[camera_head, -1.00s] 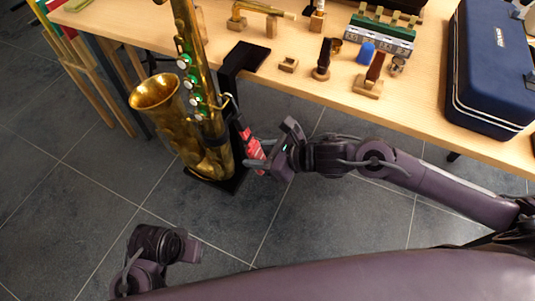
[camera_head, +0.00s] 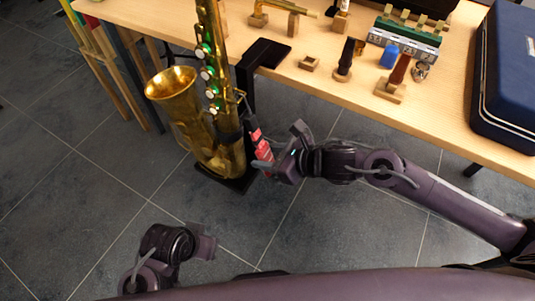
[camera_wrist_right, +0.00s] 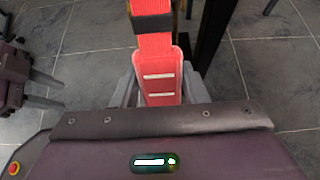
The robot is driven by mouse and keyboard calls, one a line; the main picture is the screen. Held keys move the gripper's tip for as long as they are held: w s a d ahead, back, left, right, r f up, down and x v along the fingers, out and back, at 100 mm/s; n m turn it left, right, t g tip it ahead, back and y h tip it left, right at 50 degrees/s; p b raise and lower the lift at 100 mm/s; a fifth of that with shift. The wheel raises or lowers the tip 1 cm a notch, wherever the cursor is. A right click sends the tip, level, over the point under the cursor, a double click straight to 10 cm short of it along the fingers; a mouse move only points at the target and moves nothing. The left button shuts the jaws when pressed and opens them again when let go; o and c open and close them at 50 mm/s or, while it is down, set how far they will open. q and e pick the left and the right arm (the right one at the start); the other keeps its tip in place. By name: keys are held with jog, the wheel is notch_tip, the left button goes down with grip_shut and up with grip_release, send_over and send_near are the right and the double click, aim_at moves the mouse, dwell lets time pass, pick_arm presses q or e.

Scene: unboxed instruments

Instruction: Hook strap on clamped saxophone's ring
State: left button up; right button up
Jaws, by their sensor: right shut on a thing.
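The brass saxophone (camera_head: 229,150) stands upright by the table's front edge, held at a black clamp stand (camera_head: 262,54). Its ring is too small to make out in the head view. My right gripper (camera_head: 264,158) is shut on the red strap (camera_head: 262,146), just right of the saxophone's lower body. In the right wrist view the strap (camera_wrist_right: 158,75) runs up and away from between the fingers, with a dark band across it. The strap's hook is not visible. My left gripper (camera_head: 205,243) is low at the left, empty-looking, away from the saxophone; its fingers are unclear.
The wooden table (camera_head: 330,85) holds small wooden stands, a mouthpiece (camera_head: 345,58), a blue piece (camera_head: 389,56), a green-and-grey box (camera_head: 405,40) and a dark blue case (camera_head: 507,80) at right. A wooden rack (camera_head: 112,75) stands at left. The floor in front is clear.

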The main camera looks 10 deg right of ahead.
jog(key=o, duration=1)
